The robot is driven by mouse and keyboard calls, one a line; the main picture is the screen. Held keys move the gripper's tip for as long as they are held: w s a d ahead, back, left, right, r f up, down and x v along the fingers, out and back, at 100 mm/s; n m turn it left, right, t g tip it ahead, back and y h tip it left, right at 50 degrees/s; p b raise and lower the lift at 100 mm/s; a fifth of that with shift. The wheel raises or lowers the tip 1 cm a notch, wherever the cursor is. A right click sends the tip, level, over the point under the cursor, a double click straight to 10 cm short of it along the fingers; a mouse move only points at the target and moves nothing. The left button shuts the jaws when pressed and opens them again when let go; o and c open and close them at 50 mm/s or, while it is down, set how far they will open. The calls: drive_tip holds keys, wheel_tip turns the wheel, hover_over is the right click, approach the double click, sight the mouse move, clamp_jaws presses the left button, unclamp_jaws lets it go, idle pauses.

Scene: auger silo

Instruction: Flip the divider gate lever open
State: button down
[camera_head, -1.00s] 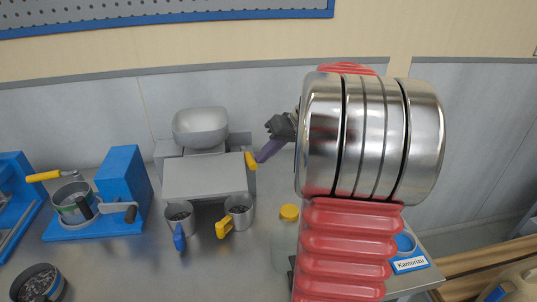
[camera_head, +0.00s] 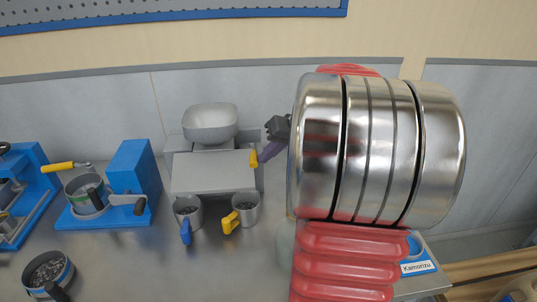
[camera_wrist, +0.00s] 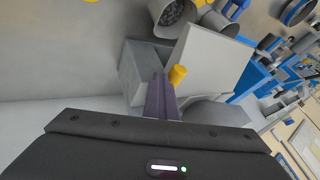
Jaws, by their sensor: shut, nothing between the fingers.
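The divider gate lever (camera_head: 253,158) is a short yellow handle on the right side of the grey dispenser box (camera_head: 212,172). In the wrist view the yellow lever (camera_wrist: 177,75) stands just beside my fingertips. My gripper (camera_head: 267,153) has its purple fingers shut and empty, pointing left at the lever. In the wrist view the gripper (camera_wrist: 160,85) shows the fingers pressed together close to the lever; I cannot tell whether they touch it. My shiny arm link hides part of my arm behind it.
Under the box stand a cup with a blue handle (camera_head: 186,216) and a cup with a yellow handle (camera_head: 244,210). A grey hopper bowl (camera_head: 209,122) tops the box. A blue machine (camera_head: 128,180) stands left, and an open can (camera_head: 48,274) is at front left.

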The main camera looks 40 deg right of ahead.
drive_tip(key=shift+a+f, duration=0.1)
drive_tip(key=shift+a, duration=0.05)
drive_tip(key=s+d+r, duration=0.4)
drive_tip(key=s+r, duration=0.4)
drive_tip(key=shift+s+d, duration=0.2)
drive_tip(key=shift+d, duration=0.15)
idle(0.7)
drive_tip(key=w+a+f+n+g, duration=0.2)
drive_tip(key=a, duration=1.9)
drive_tip(key=s+a+f+n+h, duration=0.1)
drive_tip(key=s+a, duration=0.3)
drive_tip(key=a, duration=0.4)
drive_tip(key=s+a+f+n+h, duration=0.1)
drive_tip(key=s+a+f+n, duration=0.1)
drive_tip(key=s+a+f, duration=0.2)
drive_tip(key=shift+a+f+t, duration=0.25)
drive_tip(key=shift+a+t, duration=0.05)
drive_tip(key=shift+a, duration=1.6)
